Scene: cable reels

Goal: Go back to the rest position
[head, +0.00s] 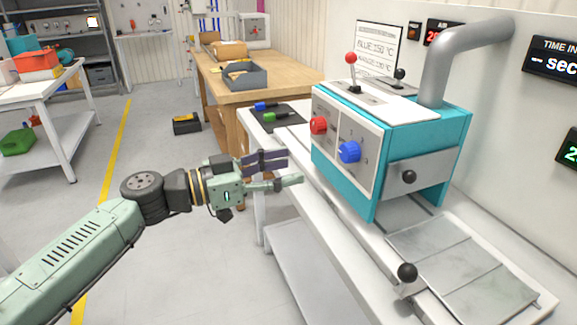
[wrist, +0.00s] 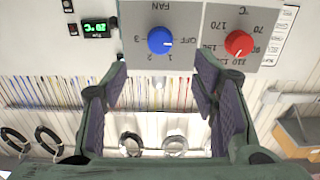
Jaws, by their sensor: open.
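My gripper (head: 277,172) is open and empty in the head view, held in the air to the left of the teal and white machine. The machine (head: 342,188) stands on a white table and has a red knob (head: 319,125) and a blue knob (head: 349,152) on its front. In the wrist view my two fingers (wrist: 160,95) are spread apart with nothing between them. The blue knob (wrist: 161,40) shows beyond the gap and the red knob (wrist: 239,43) beyond the right finger. A visible gap separates the gripper from the knobs in the head view.
Levers and a grey pipe (head: 440,60) rise from the machine. A wooden bench (head: 230,95) stands behind. Open floor (head: 140,200) lies around my arm at left.

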